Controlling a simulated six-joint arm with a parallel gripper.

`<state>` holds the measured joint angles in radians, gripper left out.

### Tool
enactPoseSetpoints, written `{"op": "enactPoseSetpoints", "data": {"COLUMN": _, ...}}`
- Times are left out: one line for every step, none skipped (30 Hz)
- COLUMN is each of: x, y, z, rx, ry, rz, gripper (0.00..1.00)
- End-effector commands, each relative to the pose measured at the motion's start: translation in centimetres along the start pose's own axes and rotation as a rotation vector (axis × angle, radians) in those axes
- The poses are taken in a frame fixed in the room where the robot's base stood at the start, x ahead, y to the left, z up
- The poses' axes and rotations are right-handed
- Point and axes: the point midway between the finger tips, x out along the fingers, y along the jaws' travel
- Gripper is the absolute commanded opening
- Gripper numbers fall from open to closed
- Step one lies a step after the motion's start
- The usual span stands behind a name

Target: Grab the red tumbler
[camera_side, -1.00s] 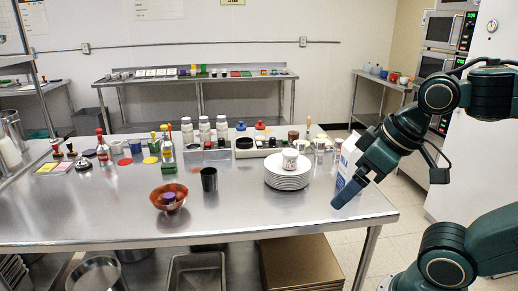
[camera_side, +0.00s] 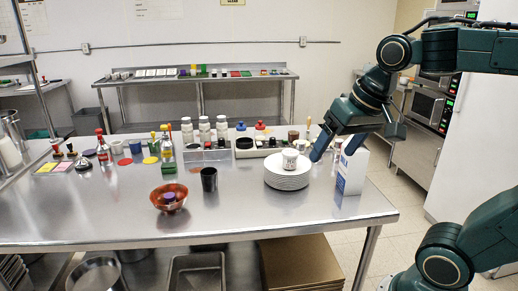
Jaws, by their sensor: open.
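I cannot make out a red tumbler for certain. A dark, nearly black tumbler (camera_side: 209,181) stands upright near the middle of the steel table (camera_side: 120,215). A red-brown bowl (camera_side: 170,204) with a small purple item (camera_side: 169,197) in it sits to its left. My gripper (camera_side: 338,147) is open and appears empty, over the right part of the table beside the plate stack. It is well to the right of the dark tumbler and bowl. Small items behind it are partly hidden.
A stack of white plates (camera_side: 286,181) bears a white cup (camera_side: 290,159). A white carton (camera_side: 351,172) stands just below my gripper at the right edge. Bottles, including a red one (camera_side: 103,147), and a grey caddy (camera_side: 215,155) line the back. The front middle is clear.

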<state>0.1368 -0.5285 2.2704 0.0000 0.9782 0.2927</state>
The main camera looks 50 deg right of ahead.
Motion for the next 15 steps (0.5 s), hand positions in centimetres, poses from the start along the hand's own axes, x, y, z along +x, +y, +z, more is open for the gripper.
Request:
{"op": "enactPoseSetpoints", "data": {"x": 0.1, "y": 0.3, "z": -1.4, "rx": 0.071, "ry": -0.012, "rz": 0.015, "gripper": 0.78}}
{"op": "enactPoseSetpoints", "data": {"x": 0.0, "y": 0.4, "z": -2.2, "rx": 0.115, "ry": -0.015, "rz": 0.023, "gripper": 0.78}}
{"op": "enactPoseSetpoints", "data": {"x": 0.0, "y": 0.7, "z": -3.2, "rx": 0.171, "ry": -0.022, "rz": 0.033, "gripper": 0.78}}
{"op": "enactPoseSetpoints", "data": {"x": 0.1, "y": 0.9, "z": -4.0, "rx": 0.215, "ry": -0.026, "rz": 0.041, "gripper": 0.78}}
{"op": "enactPoseSetpoints", "data": {"x": 0.1, "y": 1.1, "z": -4.8, "rx": 0.257, "ry": -0.031, "rz": 0.049, "gripper": 0.78}}
{"op": "enactPoseSetpoints", "data": {"x": 0.2, "y": 1.4, "z": -5.8, "rx": 0.314, "ry": -0.035, "rz": 0.060, "gripper": 0.78}}
{"op": "enactPoseSetpoints", "data": {"x": 0.3, "y": 1.7, "z": -6.5, "rx": 0.357, "ry": -0.040, "rz": 0.068, "gripper": 0.78}}
{"op": "enactPoseSetpoints", "data": {"x": 0.4, "y": 2.0, "z": -7.3, "rx": 0.401, "ry": -0.043, "rz": 0.076, "gripper": 0.78}}
{"op": "enactPoseSetpoints", "data": {"x": 0.5, "y": 2.4, "z": -8.3, "rx": 0.458, "ry": -0.047, "rz": 0.087, "gripper": 0.78}}
{"op": "enactPoseSetpoints", "data": {"x": 0.6, "y": 2.8, "z": -9.0, "rx": 0.501, "ry": -0.050, "rz": 0.095, "gripper": 0.78}}
{"op": "enactPoseSetpoints", "data": {"x": 0.8, "y": 3.1, "z": -9.7, "rx": 0.544, "ry": -0.054, "rz": 0.104, "gripper": 0.78}}
{"op": "enactPoseSetpoints", "data": {"x": 1.0, "y": 3.6, "z": -10.7, "rx": 0.602, "ry": -0.057, "rz": 0.115, "gripper": 0.78}}
{"op": "enactPoseSetpoints", "data": {"x": 1.1, "y": 4.0, "z": -11.4, "rx": 0.645, "ry": -0.060, "rz": 0.123, "gripper": 0.78}}
{"op": "enactPoseSetpoints", "data": {"x": 1.3, "y": 4.5, "z": -12.1, "rx": 0.688, "ry": -0.062, "rz": 0.132, "gripper": 0.78}}
{"op": "enactPoseSetpoints", "data": {"x": 1.6, "y": 5.1, "z": -13.0, "rx": 0.746, "ry": -0.066, "rz": 0.144, "gripper": 0.78}}
